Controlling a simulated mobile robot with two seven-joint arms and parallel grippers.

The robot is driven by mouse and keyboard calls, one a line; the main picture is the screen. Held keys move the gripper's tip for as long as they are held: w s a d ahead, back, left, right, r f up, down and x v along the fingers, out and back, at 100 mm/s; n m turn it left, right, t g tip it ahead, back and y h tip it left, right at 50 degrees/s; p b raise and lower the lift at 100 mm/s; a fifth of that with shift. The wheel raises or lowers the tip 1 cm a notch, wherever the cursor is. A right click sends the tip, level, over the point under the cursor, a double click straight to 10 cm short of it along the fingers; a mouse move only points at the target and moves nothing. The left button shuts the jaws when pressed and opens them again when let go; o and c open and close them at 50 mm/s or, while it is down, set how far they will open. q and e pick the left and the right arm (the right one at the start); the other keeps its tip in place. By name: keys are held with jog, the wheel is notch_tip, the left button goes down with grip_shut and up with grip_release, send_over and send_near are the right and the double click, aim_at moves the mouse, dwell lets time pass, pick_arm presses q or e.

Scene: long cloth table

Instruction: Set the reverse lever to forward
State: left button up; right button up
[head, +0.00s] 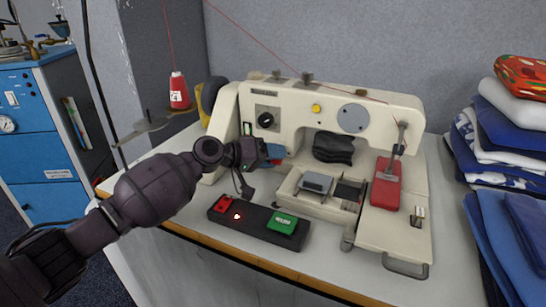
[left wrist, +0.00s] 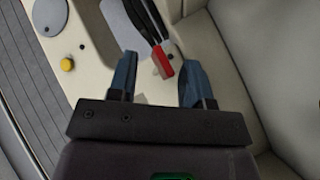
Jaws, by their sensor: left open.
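The reverse lever shows in the left wrist view as a dark arm with a red tip (left wrist: 162,66), in front of a pale plate on the cream sewing machine (head: 290,125). My left gripper (head: 274,153) is open at the machine's left part, below the black dial. In the left wrist view its two blue fingers (left wrist: 158,85) stand apart, with the red tip in the gap just beyond them. I cannot tell whether a finger touches it. In the head view the gripper mostly hides the lever. My right gripper is not in view.
A black control box (head: 258,222) with red and green buttons lies in front of the machine. A red thread cone (head: 179,91) stands to the left, its thread running over the machine. Folded cloth stacks (head: 510,130) stand at the right.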

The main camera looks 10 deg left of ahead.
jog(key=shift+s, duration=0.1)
pick_arm(q)
grip_shut()
jog(key=shift+r+g+p, duration=0.3)
jog(key=shift+r+p, duration=0.25)
jog(key=shift+r, duration=0.15)
jog(key=shift+r+n+y+p, duration=0.3)
jog(key=shift+n+y+p, duration=0.1)
jog(key=shift+y, duration=0.1)
jog(key=shift+d+r+n+g+y+p, duration=0.1)
jog(key=shift+r+n+g+y+p, duration=0.15)
jog(key=shift+n+g+y+p, duration=0.55)
jog(key=shift+w+g, duration=0.1)
jog(key=shift+g, duration=0.6)
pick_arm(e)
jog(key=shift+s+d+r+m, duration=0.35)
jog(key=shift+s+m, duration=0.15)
pick_arm(q)
jog(key=shift+f, duration=0.1)
grip_release()
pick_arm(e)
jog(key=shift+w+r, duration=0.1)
